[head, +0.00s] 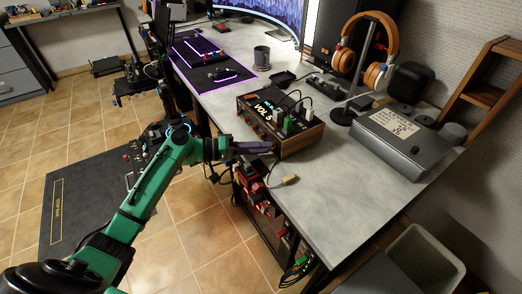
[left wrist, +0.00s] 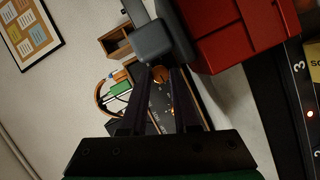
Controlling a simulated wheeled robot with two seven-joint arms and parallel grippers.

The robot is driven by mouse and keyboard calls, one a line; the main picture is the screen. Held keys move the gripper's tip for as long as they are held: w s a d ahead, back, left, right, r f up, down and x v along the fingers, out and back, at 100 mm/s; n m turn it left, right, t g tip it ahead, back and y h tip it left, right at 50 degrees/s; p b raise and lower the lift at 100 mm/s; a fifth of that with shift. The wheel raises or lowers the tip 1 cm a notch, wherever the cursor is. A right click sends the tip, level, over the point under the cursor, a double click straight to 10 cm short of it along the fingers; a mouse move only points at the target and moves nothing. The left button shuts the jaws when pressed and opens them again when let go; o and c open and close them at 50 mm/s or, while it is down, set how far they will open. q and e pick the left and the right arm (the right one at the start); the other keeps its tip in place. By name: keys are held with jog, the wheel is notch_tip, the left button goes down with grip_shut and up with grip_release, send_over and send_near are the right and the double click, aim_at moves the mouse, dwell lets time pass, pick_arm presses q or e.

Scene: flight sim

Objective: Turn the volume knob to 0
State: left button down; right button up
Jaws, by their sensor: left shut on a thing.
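The amplifier-like box (head: 283,124) sits near the front edge of the grey desk. It has wooden sides and a dark top with plugs in it, and its lit text reads "VOL 5". My green left arm reaches in from the left, and its dark left gripper (head: 268,147) is at the box's front face. In the left wrist view a round copper-coloured knob (left wrist: 160,75) shows between the far ends of the two dark fingers. The gripper is shut on this knob. The fingers hide the knob in the head view. My right gripper is not in view.
Headphones on a stand (head: 365,55), a grey metal case (head: 401,137) and a dark cup (head: 261,58) stand on the desk (head: 330,195). A cable with a pale connector (head: 285,181) hangs by the edge. Red items (head: 258,195) sit below it.

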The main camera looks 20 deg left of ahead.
pick_arm(q)
jog(key=n, duration=0.2)
jog(key=n+h+b, duration=0.1)
jog(key=n, duration=0.1)
jog(key=shift+f+t+h, duration=0.2)
jog(key=shift+t+h, duration=0.1)
jog(key=shift+n, duration=0.4)
jog(key=c, duration=0.7)
grip_release()
jog(key=shift+o, duration=0.2)
